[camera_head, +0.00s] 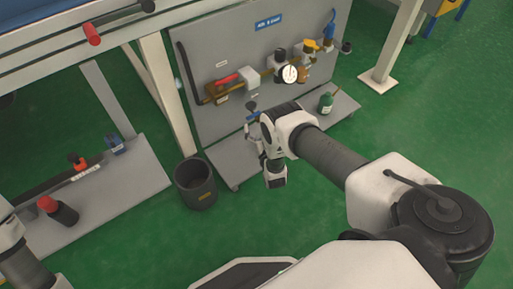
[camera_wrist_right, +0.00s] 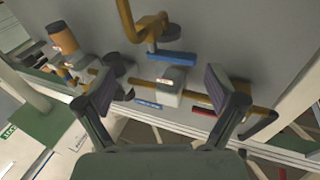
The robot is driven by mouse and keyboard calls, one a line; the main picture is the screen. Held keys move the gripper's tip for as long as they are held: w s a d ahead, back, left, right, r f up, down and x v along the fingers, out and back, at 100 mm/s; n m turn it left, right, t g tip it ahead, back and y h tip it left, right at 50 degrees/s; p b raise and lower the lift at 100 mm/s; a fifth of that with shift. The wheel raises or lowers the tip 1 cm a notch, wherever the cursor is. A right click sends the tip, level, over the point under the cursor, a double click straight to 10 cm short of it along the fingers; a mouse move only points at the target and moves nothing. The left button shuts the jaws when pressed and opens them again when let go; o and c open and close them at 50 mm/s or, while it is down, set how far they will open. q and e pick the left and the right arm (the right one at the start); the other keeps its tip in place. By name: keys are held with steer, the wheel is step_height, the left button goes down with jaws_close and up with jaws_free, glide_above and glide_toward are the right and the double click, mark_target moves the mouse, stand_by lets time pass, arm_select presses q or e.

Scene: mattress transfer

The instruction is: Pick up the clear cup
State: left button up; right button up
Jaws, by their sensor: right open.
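I cannot make out a clear cup for certain in either view. An amber-brown cup-like bowl (camera_head: 303,74) hangs under the yellow-topped unit on the upright grey panel; an orange-brown cylinder (camera_wrist_right: 66,38) shows at upper left in the right wrist view. My right gripper (camera_head: 251,114) is in front of the panel, below a white block. In the right wrist view the gripper (camera_wrist_right: 160,92) is open, its fingers wide apart. The white block (camera_wrist_right: 171,87) shows beyond the gap, with nothing held. Part of my left arm shows at lower left, without its gripper.
The grey panel (camera_head: 205,53) carries brass pipe, a red handle, a gauge (camera_head: 289,74) and a blue-topped fitting. A green bottle (camera_head: 326,102) stands on its base. A dark bin (camera_head: 195,184) stands on the green floor. A low shelf at left holds bottles and a red-topped black cylinder (camera_head: 59,211).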

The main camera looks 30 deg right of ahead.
steer(key=shift+g, duration=0.5)
steer(key=s+f+b, duration=0.1)
steer(key=f, duration=0.3)
steer(key=s+f+b, duration=0.2)
steer(key=f, duration=0.3)
steer(key=s+f+b, duration=0.1)
steer(key=s+f, duration=0.1)
steer(key=f, duration=0.3)
steer(key=shift+s+d, duration=0.1)
steer(key=shift+d, duration=0.2)
steer(key=b+x, duration=0.4)
steer(key=x, duration=0.3)
steer(key=shift+b, duration=0.35)
steer(key=shift+w+r, duration=0.1)
steer(key=shift+w, duration=0.15)
arm_select(q)
step_height(320, 180, down, 12)
steer(key=shift+w, duration=0.15)
arm_select(e)
steer(key=shift+r, duration=0.15)
arm_select(q)
steer(key=shift+a, duration=0.1)
arm_select(e)
steer(key=c, duration=1.2)
